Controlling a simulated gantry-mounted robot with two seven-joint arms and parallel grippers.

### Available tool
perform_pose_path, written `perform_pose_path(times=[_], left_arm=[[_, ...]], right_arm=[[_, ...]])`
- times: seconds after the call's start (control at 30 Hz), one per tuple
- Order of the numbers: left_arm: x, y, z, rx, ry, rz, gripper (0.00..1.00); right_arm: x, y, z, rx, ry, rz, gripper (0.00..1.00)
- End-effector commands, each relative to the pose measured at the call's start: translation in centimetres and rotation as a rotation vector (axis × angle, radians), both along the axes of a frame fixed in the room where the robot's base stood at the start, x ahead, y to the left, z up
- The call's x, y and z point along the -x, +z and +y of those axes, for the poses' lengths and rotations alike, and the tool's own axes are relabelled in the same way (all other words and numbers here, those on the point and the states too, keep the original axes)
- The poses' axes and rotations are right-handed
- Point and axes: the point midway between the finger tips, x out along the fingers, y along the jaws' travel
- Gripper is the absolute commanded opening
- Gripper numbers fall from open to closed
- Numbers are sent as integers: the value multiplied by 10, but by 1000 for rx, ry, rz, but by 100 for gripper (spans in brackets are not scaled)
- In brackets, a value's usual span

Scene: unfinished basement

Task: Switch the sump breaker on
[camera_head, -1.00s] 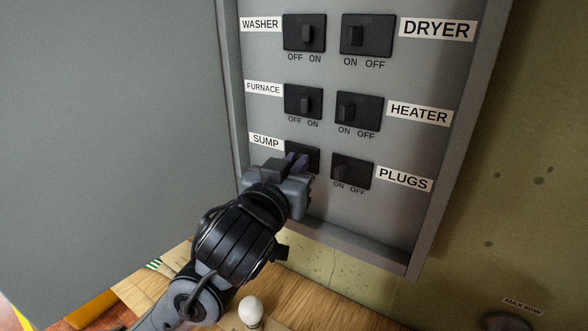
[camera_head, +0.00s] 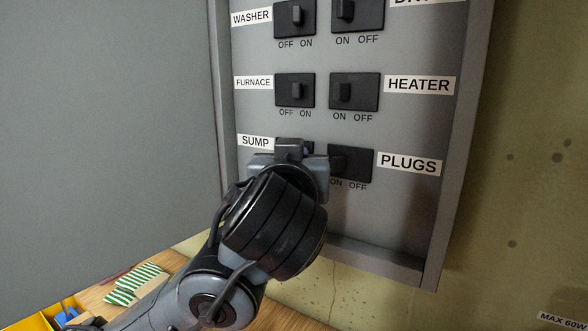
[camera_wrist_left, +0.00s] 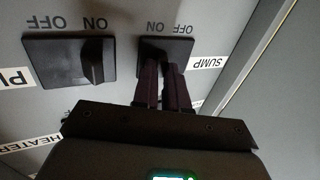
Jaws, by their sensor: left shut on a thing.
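The sump breaker (camera_head: 309,147) is a black plate at the lower left of the grey panel, beside the SUMP label (camera_head: 257,141). In the head view my left gripper (camera_head: 291,155) covers most of it. In the left wrist view the sump breaker (camera_wrist_left: 144,50) appears upside down, with ON and OFF printed by its edge. My left gripper's fingers (camera_wrist_left: 164,82) reach onto its face and are shut on its switch lever. My right gripper is not in view.
The plugs breaker (camera_head: 352,163) is close to the right of my left gripper. The furnace breaker (camera_head: 295,91) and heater breaker (camera_head: 354,92) are above. A grey door (camera_head: 110,120) fills the left. A wooden surface with a green-striped item (camera_head: 135,283) lies below.

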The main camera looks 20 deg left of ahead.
Motion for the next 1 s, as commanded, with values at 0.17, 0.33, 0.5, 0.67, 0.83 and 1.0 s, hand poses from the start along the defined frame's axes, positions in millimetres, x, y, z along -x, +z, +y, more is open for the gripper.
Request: perform_pose_path(times=[0.17, 0.33, 0.5, 0.67, 0.83, 1.0], left_arm=[[-1, -3, 0, -2, 1, 7, 0], [-1, -2, -1, -2, 0, 5, 37], [0, -1, -2, -3, -3, 2, 38], [0, 0, -2, -3, -5, 0, 38], [0, 0, -3, -3, -7, -1, 38], [0, 1, -3, -3, -9, -1, 38]], right_arm=[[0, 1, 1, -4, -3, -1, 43], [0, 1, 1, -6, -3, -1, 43], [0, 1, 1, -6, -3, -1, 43], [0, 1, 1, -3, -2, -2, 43], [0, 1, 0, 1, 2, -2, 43], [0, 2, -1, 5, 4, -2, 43]])
